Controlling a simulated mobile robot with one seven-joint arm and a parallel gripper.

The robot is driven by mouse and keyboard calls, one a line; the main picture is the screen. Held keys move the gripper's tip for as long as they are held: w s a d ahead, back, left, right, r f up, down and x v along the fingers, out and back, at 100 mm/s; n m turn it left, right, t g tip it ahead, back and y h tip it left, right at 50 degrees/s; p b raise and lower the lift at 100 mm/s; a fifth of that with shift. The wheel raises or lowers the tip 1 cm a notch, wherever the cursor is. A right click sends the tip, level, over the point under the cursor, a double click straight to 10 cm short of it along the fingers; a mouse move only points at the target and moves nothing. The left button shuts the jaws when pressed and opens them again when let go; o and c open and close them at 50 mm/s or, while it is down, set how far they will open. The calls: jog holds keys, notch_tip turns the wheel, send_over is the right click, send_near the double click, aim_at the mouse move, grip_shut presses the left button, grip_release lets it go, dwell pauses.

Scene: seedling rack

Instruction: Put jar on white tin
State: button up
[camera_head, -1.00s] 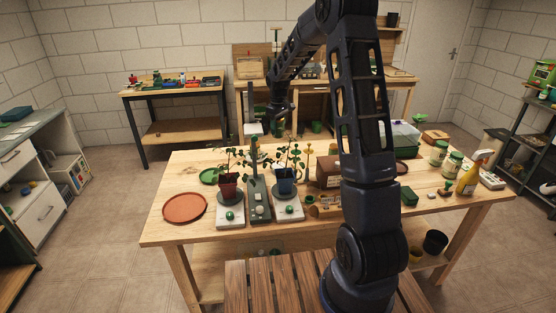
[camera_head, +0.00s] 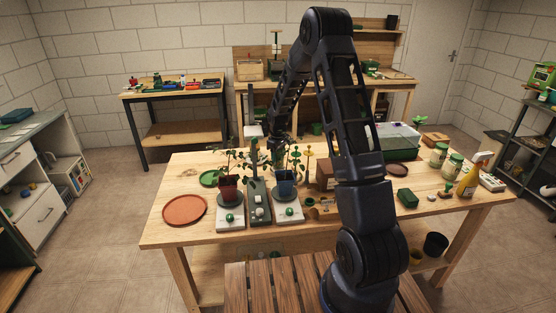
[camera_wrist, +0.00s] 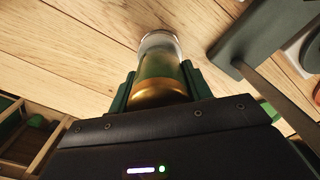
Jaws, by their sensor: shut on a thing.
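My gripper (camera_wrist: 158,84) is shut on a jar (camera_wrist: 158,62) in the wrist view. The jar is clear glass with a greenish middle and a gold band near the gripper. The green fingers lie on both sides of it, and pale wood planks show behind it. In the head view my gripper (camera_head: 277,146) is low over the far part of the wooden table, behind the plants. The jar cannot be made out there. I cannot pick out a white tin with certainty in either view.
Two potted plants (camera_head: 229,188) (camera_head: 286,183) stand on white-based scales, with a dark green upright stand (camera_head: 258,200) between them, close to my gripper. A terracotta saucer (camera_head: 185,210) lies at left.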

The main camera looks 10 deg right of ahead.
jog(key=shift+f, duration=0.45)
jog(key=shift+f, duration=0.1)
jog(key=o, duration=1)
jog(key=shift+o, duration=0.2)
